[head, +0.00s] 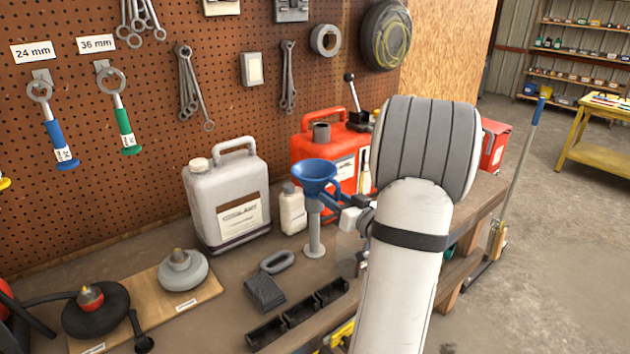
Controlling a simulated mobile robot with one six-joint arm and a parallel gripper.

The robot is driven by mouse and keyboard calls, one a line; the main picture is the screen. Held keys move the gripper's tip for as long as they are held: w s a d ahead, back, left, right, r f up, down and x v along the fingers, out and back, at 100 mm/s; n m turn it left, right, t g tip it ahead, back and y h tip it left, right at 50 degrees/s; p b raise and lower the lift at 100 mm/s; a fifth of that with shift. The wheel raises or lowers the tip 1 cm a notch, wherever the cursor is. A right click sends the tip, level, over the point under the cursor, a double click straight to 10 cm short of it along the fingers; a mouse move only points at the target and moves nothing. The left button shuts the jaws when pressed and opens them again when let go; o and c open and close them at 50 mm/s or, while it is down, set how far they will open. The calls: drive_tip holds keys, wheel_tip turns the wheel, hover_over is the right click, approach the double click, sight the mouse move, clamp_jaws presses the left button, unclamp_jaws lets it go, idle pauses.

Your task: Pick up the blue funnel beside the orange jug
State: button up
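The blue funnel (315,172) is upright, wide mouth up, at the top of a pale grey post (314,225) with a round foot on the bench. It stands in front of the orange-red jug (312,150) and overlaps it in the head view. My gripper (343,202) is just right of the funnel, at the height of its lower part, close to its blue handle. My arm comes in from the lower right and hides part of the gripper. I cannot tell whether the fingers touch the funnel or are closed.
A grey jug (228,200) and a small white bottle (292,210) stand left of the funnel. A padlock-like block (265,291) and black bins (300,312) lie in front. The pegboard (170,110) closes off the back.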

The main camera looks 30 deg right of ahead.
drive_tip(key=shift+w, duration=0.15)
clamp_jaws()
idle(0.4)
